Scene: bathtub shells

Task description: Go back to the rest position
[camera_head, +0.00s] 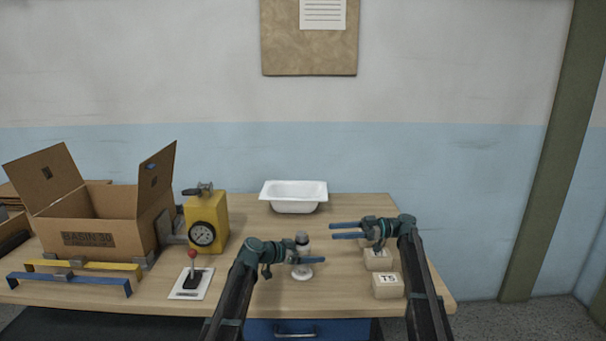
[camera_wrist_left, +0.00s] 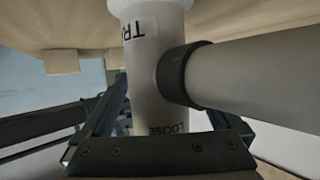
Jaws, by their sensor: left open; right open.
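A white bathtub shell (camera_head: 293,205) rests upright at the back of the wooden table. A white upright fitting (camera_head: 302,242) stands on the table in front of it, partly hidden by my left gripper (camera_head: 314,261). In the left wrist view this white fitting (camera_wrist_left: 153,82) is very close, with a dark collar, a side pipe and the word "LOOSE". My left gripper is open beside the fitting; I cannot tell whether it touches. My right gripper (camera_head: 348,230) is open and empty above the table, right of the fitting, its fingers pointing left.
An open cardboard box (camera_head: 100,235) stands at the left. Beside it are a yellow gauge unit (camera_head: 207,222), a red-knobbed lever on a plate (camera_head: 192,280) and yellow and blue bars (camera_head: 80,267). Pale blocks, one marked "T5" (camera_head: 387,286), sit near my right arm.

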